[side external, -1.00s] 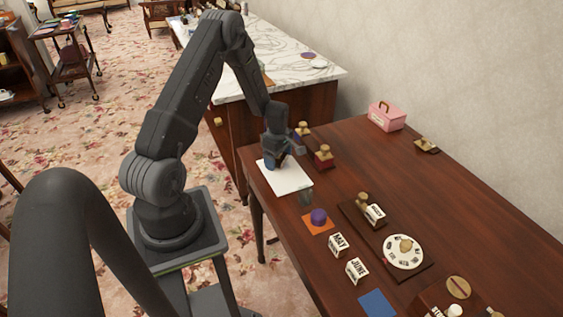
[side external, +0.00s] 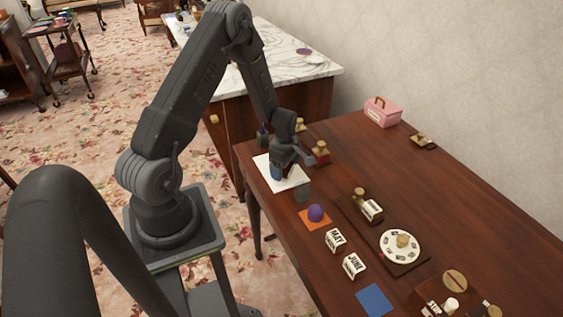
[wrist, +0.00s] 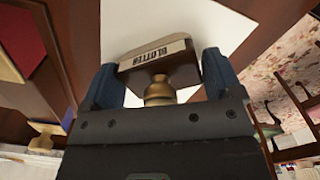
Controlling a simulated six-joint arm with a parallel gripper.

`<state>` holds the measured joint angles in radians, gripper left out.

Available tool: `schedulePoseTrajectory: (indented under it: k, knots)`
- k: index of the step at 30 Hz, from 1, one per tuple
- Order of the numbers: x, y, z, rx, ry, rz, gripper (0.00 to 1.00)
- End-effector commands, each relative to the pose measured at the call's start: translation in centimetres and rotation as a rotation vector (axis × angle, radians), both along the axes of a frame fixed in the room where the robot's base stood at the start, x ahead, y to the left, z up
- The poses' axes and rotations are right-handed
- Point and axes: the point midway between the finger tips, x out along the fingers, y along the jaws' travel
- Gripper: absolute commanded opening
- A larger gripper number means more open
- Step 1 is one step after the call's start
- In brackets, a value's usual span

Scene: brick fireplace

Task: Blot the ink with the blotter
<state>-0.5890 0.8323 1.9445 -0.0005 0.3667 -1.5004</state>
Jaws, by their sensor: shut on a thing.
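My gripper (wrist: 162,76) is shut on the blotter (wrist: 160,62), a dark block with a brass knob and a pale "BLOTTER" label. One blue finger is on each side of it. The white paper sheet (wrist: 185,20) lies beyond the blotter in the wrist view. In the side view, my gripper (side external: 281,171) is over the paper (side external: 299,178), near the table's left end. I see no ink mark on the visible paper. The blotter's underside is hidden, so I cannot tell whether it touches the paper.
A red stamp block (side external: 321,155) stands just right of my gripper. A small grey item (side external: 303,192) is beside the paper, with a purple round thing (side external: 316,213) on an orange square nearby. Calendar blocks (side external: 335,240) and a dial (side external: 400,246) stand further right.

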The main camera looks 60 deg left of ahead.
Motion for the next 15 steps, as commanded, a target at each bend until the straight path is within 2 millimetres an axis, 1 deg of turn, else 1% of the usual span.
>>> schedulePoseTrajectory:
  k: [1,3,15]
  knots:
    - [0.0,0.8,0.0,0.001,-0.002,0.006,0.63]
    - [0.0,1.5,-0.1,0.001,-0.002,0.007,0.63]
    - [0.0,5.1,-0.1,0.001,-0.001,0.006,0.63]
